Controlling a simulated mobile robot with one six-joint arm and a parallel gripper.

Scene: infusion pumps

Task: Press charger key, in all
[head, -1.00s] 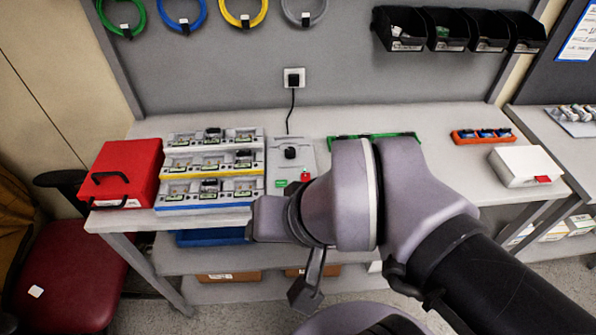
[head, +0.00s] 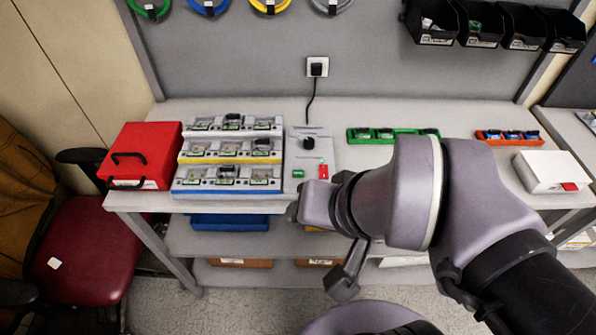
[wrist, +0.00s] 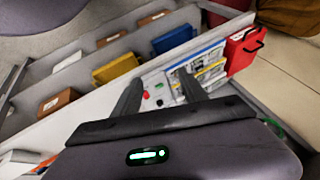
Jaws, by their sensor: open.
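The charger is probably the light grey panel (head: 309,153) on the bench, just right of the tiered rack. It carries a black knob or plug (head: 308,143), a green key (head: 298,173) and a red key (head: 323,171). In the wrist view the red key (wrist: 146,96) and green key (wrist: 158,86) show small between my fingers. The tiered rack (head: 228,191) holds several small devices with green parts. My gripper (wrist: 160,80) is open and empty, apart from the bench; in the head view its fingers are not clearly seen.
A red case (head: 140,155) stands left of the rack. A green tray (head: 392,134), an orange tray (head: 507,137) and a white box (head: 550,171) lie to the right. A cable runs to a wall socket (head: 317,67). A red chair (head: 85,250) is at left.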

